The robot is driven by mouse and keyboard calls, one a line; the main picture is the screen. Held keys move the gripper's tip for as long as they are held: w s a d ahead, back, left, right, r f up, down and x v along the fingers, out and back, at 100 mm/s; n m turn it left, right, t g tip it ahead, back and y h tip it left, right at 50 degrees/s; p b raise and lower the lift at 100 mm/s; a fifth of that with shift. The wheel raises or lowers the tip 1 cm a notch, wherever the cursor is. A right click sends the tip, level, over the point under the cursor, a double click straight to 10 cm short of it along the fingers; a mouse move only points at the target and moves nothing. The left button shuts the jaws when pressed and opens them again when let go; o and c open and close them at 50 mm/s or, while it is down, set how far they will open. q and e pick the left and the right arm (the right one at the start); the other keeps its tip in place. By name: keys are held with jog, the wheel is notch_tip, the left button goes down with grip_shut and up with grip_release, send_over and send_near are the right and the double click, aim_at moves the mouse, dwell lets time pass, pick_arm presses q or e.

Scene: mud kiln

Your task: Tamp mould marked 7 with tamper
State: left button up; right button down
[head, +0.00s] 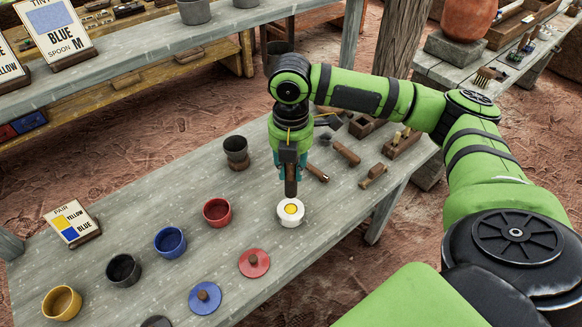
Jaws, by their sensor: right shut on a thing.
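A small white round mould (283,220) with a yellow round centre stands on the grey plank table (325,235). No number can be read on it. My right gripper (291,174) points down above the mould, with teal fingers. It is shut on the tamper (291,186), a dark brown upright bar. The tamper's lower end is just above or at the mould's far rim; I cannot tell whether they touch. My left gripper is not in view.
Red (217,213), blue (170,243), black (123,271) and yellow (62,303) cups line the left, with red (254,264) and blue (205,298) lids in front. Wooden tools (346,153) lie right. The table's front right is clear.

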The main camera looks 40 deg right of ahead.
aim_at(291, 189)
jog(key=shift+f+b, duration=0.35)
jog(key=shift+f, duration=0.8)
jog(key=shift+f+b, duration=0.4)
jog(key=shift+f, duration=1.45)
jog(key=shift+r+p, duration=0.1)
jog(key=shift+p, duration=1.2)
jog(key=shift+s+f, duration=0.1)
jog(key=shift+f, duration=0.85)
jog(key=shift+r, duration=0.15)
notch_tip(291, 189, up, 8)
jog(key=p, duration=1)
jog(key=shift+r, duration=0.2)
dwell(0.4)
